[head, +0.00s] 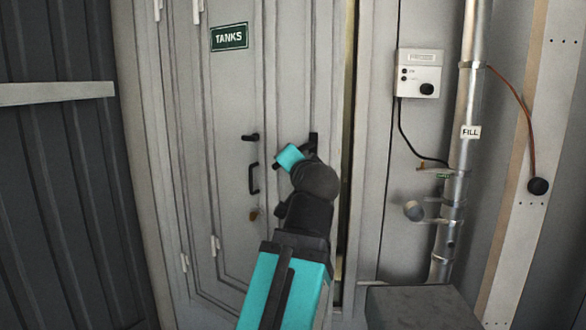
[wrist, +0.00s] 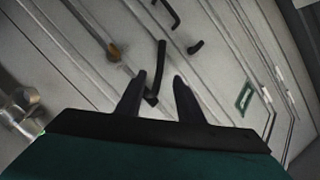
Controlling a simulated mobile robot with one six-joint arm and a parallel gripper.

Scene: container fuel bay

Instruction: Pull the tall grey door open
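The tall grey door (head: 286,80) stands upright, with a dark narrow gap along its right edge. A black handle (head: 314,138) on it is partly hidden behind my gripper (head: 303,152). In the wrist view, my gripper (wrist: 160,78) is open, its two dark fingers apart. The black handle (wrist: 161,62) appears between them, nearer the left finger, with space visible on both sides. I cannot tell how deep the fingers reach around it, or whether they touch it.
To the right are a control box (head: 418,73), a metal pipe (head: 467,100) and a dark block (head: 424,306).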

